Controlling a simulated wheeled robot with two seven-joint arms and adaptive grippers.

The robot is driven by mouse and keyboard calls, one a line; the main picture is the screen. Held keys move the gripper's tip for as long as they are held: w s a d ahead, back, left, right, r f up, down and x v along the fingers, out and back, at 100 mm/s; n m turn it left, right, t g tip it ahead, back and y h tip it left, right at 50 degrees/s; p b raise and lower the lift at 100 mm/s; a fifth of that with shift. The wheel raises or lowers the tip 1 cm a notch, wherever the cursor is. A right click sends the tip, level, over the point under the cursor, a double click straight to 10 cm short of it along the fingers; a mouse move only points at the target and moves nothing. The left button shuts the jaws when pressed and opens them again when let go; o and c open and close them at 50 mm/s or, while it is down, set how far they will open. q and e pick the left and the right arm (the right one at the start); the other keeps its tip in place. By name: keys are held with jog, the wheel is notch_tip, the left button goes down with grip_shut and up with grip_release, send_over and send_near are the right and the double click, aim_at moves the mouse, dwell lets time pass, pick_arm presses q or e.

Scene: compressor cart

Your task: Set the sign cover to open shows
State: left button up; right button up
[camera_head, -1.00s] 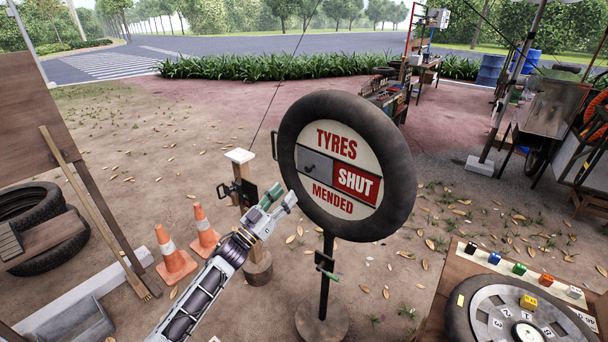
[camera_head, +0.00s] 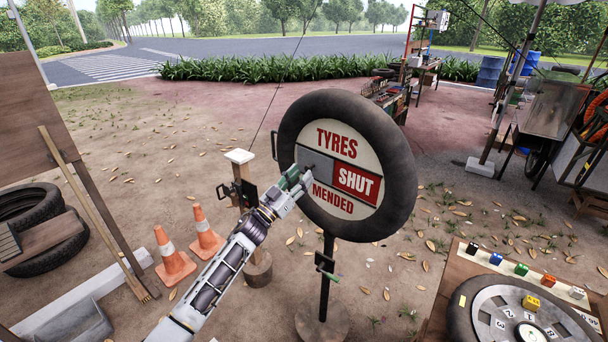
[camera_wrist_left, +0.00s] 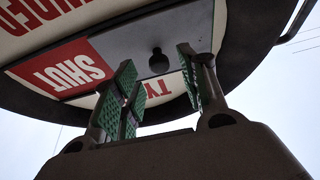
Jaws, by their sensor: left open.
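The round sign (camera_head: 338,207) is a black tyre around a pale face reading "TYRES" and "MENDED". Across its middle, a grey sliding cover (camera_head: 321,164) fills the left half and a red "SHUT" panel (camera_head: 357,184) shows on the right. My left gripper (camera_head: 300,176) is at the left part of the cover. The left wrist view shows the grey cover (camera_wrist_left: 205,22) and its dark round knob (camera_wrist_left: 158,61). The open green-padded fingers of my left gripper (camera_wrist_left: 161,80) are on either side of the knob, just short of it; contact is not visible. In the head view, the gripper hides the knob.
The sign stands on a post with a round base (camera_head: 322,322). A white-capped wooden post (camera_head: 240,157) and two orange cones (camera_head: 173,256) stand left of it. A board with a wheel and coloured blocks (camera_head: 521,303) is at the lower right.

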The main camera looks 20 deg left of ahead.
aim_at(311, 167)
pick_arm(q)
jog(key=shift+x, duration=1.15)
jog(key=shift+c, duration=0.3)
grip_shut()
pick_arm(e)
jog(key=shift+w+d+f, duration=0.15)
jog(key=shift+w+d, duration=0.1)
jog(key=shift+d, duration=0.25)
